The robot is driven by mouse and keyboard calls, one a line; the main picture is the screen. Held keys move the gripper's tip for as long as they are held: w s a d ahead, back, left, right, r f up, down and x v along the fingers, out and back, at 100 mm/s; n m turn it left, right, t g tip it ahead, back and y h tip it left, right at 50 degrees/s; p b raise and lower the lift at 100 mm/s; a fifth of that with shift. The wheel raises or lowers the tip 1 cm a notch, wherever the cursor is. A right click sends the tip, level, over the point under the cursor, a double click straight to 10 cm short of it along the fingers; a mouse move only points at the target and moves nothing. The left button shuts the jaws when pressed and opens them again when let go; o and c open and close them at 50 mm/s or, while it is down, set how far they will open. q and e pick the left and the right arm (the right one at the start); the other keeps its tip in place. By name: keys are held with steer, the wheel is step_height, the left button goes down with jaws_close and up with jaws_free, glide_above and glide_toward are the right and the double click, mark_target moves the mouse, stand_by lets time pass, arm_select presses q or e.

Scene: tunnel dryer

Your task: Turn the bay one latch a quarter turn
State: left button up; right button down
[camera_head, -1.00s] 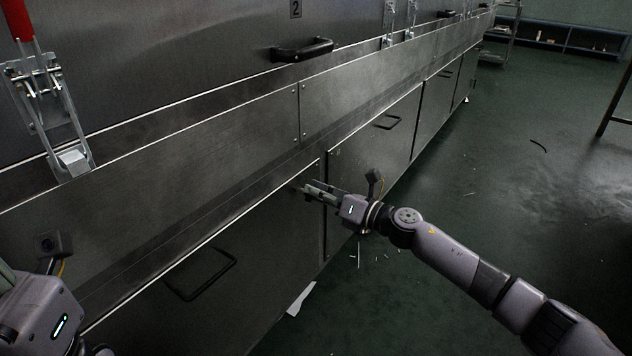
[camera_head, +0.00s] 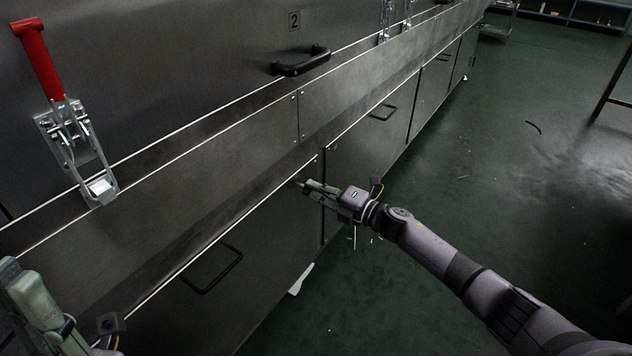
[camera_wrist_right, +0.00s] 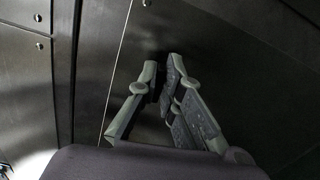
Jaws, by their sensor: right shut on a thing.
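My right gripper (camera_head: 306,186) reaches the dark steel lower front panel, near the vertical seam at its right end. In the right wrist view its two grey-green fingers (camera_wrist_right: 161,68) close together at the panel. They are shut on a small dark thing (camera_wrist_right: 157,58), which fits the bay one latch. The fingertips mostly hide it, so its angle cannot be told. My left gripper (camera_head: 35,300) is at the lower left edge of the head view, partly cut off, away from the latch. Its opening cannot be told.
A red-handled toggle clamp (camera_head: 75,125) stands at the upper left. A black handle (camera_head: 302,62) sits under a "2" plate (camera_head: 294,20). Lower panels carry thin black pull handles (camera_head: 213,270). Green floor (camera_head: 500,200) lies open at right, with small debris near the panels.

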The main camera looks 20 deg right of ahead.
steer(key=shift+m+p, duration=0.35)
steer(key=shift+m, duration=0.35)
steer(key=c, duration=1.7)
jaws_free()
steer(key=shift+f, duration=0.1)
steer(key=shift+s+d, duration=0.1)
steer(key=v, duration=1.1)
steer(key=shift+s+d, duration=0.25)
steer(key=shift+s, duration=0.05)
